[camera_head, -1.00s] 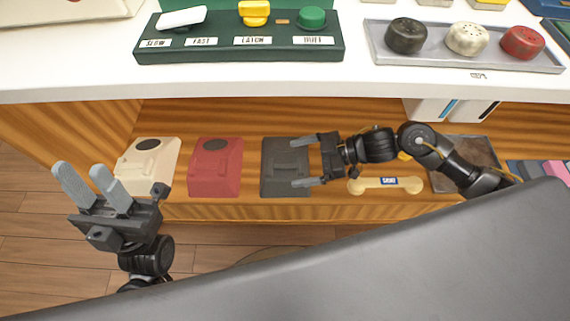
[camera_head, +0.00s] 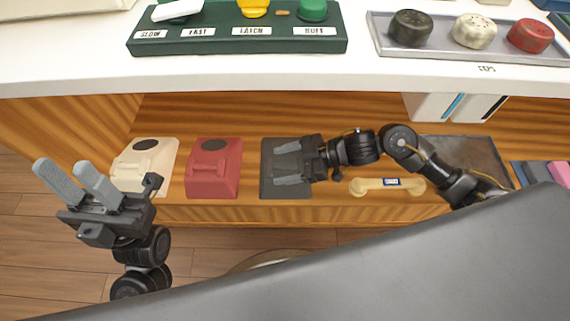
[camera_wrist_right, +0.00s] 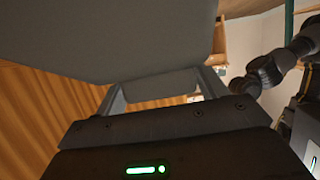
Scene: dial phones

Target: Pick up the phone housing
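Three phone housings stand in a row on the wooden shelf in the head view: a cream one (camera_head: 148,158), a red one (camera_head: 213,178) and a dark grey one (camera_head: 270,188). My right gripper (camera_head: 288,163) is over the dark grey housing with its two fingers apart, reaching across it from the right. In the right wrist view the grey housing (camera_wrist_right: 110,40) fills the top, and a raised grey part of it shows between the fingers (camera_wrist_right: 162,90). Contact with the fingers cannot be made out. My left gripper (camera_head: 80,183) is open and empty, left of and in front of the shelf.
A cream handset (camera_head: 388,186) lies on the shelf to the right, with a metal tray (camera_head: 465,158) beyond it. The white counter (camera_head: 270,80) overhangs the shelf. It carries a green button panel (camera_head: 235,40) and a grey tray (camera_head: 465,52) of round caps.

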